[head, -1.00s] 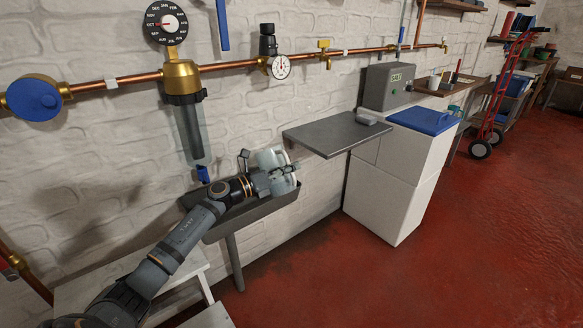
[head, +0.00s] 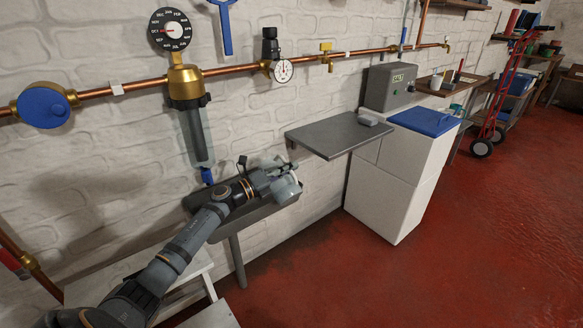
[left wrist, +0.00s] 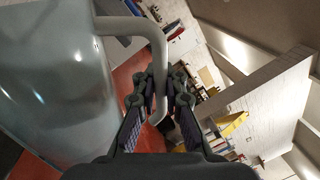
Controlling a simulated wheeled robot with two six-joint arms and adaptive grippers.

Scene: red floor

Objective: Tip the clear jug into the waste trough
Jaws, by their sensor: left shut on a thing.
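The clear jug (head: 287,190) is at the right end of the dark waste trough (head: 255,216), over it in the head view. It is tilted well over. My left gripper (head: 268,178) is shut on the jug's handle. In the left wrist view the gripper (left wrist: 160,88) closes around the pale handle, and the jug's clear body (left wrist: 55,85) fills the left side. I cannot tell whether liquid is in the jug or flowing out. My right gripper is not in view.
A clear filter housing (head: 197,137) hangs from the copper pipe (head: 225,68) above the trough's left part. A grey wall shelf (head: 338,133) is close on the right. A white cabinet with a blue lid (head: 425,121) stands beyond it. Red floor is open at right.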

